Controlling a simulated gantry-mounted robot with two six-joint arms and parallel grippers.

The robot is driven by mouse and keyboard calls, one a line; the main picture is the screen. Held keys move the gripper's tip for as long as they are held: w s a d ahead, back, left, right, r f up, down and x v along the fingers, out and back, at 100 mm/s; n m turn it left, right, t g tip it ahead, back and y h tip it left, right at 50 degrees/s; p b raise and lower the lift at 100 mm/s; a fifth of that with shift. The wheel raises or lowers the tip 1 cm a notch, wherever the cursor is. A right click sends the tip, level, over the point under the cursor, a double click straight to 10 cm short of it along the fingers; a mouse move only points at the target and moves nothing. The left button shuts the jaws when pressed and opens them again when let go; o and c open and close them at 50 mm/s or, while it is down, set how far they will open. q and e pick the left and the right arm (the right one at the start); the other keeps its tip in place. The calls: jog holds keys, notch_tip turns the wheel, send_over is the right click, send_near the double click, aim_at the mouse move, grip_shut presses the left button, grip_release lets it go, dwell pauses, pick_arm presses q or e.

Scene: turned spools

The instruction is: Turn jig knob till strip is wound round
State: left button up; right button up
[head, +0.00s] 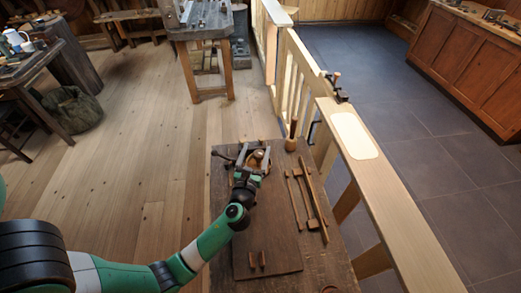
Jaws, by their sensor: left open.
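My left arm reaches in from the lower left, and its gripper (252,165) is over the far end of the small dark wooden bench. The jaws are open around or just above a small jig with a rounded brown knob (258,154). I cannot tell whether the jaws touch the knob. The gripper covers much of the jig. The strip cannot be made out at this size. My right gripper is not in view.
A wooden mallet (291,135) stands upright at the bench's far right. Thin wooden tools (314,204) lie along its right side. Two small pegs (257,259) stand on the near board (270,235). A light wooden railing (390,195) runs close along the right.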

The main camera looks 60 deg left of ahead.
aim_at(260, 151)
pick_arm(q)
notch_tip(260, 151, down, 7)
jog(key=b, duration=0.4)
jog(key=shift+b, duration=0.4)
jog(key=b+x, duration=0.1)
jog(key=x, duration=0.5)
jog(key=shift+w+a+b, duration=0.1)
jog(key=shift+b, duration=0.3)
jog(key=shift+w+a, duration=0.35)
jog(key=shift+a, duration=0.1)
